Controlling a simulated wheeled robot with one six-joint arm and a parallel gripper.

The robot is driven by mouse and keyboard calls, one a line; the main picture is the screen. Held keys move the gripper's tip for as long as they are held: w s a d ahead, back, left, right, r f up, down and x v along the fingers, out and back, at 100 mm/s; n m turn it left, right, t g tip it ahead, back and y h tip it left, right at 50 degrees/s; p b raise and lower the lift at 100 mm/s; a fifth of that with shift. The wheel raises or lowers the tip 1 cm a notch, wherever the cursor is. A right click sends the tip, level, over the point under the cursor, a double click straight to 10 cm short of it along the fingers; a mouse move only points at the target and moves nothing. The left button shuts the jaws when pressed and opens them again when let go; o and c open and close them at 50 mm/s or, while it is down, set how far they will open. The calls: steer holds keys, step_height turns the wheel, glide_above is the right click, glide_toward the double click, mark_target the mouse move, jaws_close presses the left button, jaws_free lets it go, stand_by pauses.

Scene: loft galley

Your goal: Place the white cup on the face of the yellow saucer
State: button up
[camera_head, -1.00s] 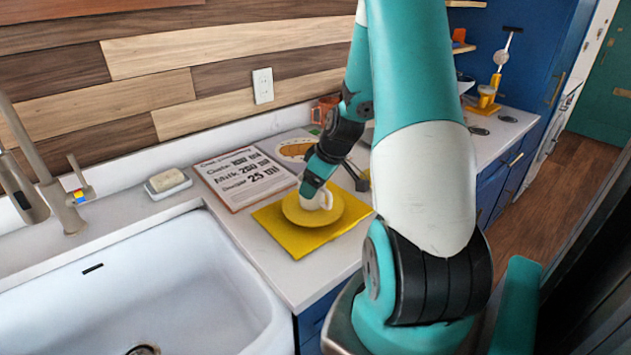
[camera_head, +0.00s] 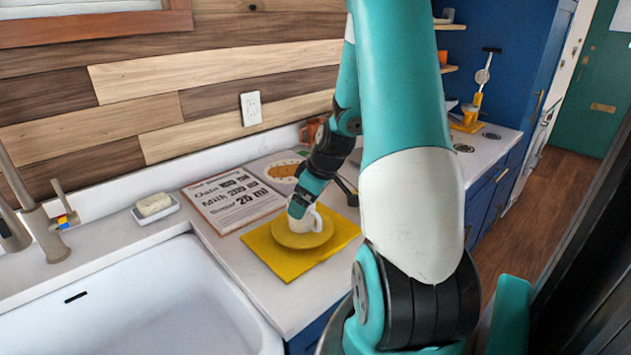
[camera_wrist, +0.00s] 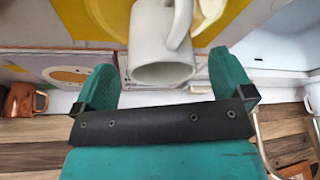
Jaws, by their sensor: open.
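The saucer lies on a yellow mat (camera_head: 262,243). My gripper (camera_head: 299,207) is at the cup's upper left, partly hiding it. In the wrist view the cup (camera_wrist: 160,42) shows between and just beyond the spread fingers of my gripper (camera_wrist: 163,68), with a gap on both sides. Its rim faces the gripper. Part of the saucer (camera_wrist: 116,12) shows behind the cup there.
A recipe board (camera_head: 232,200) lies left of the mat, with a soap dish (camera_head: 156,207) and sink (camera_head: 150,300) further left. A copper mug (camera_head: 312,131) stands behind by the wall. A dark utensil (camera_head: 347,190) lies right of my gripper.

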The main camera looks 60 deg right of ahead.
steer(key=a+v, duration=0.1)
steer(key=v, duration=0.9)
steer(key=w+a+r+n+g+y, duration=0.1)
steer(key=w+a+r, duration=0.1)
steer(key=a, duration=0.7)
steer(key=w+a+r+n+y, duration=0.1)
steer(key=w+a, duration=0.1)
steer(key=a, duration=0.7)
steer(key=s+a+r+n+g, duration=0.1)
steer(key=s+a, duration=0.6)
steer(key=a, duration=0.3)
steer(key=s+a+r+n+g+y, duration=0.1)
steer(key=s+a+n+g, duration=0.1)
steer(key=s+a, duration=0.5)
steer(key=a, duration=0.3)
steer(key=shift+a+r+b, duration=0.2)
steer(key=shift+r+b, duration=0.15)
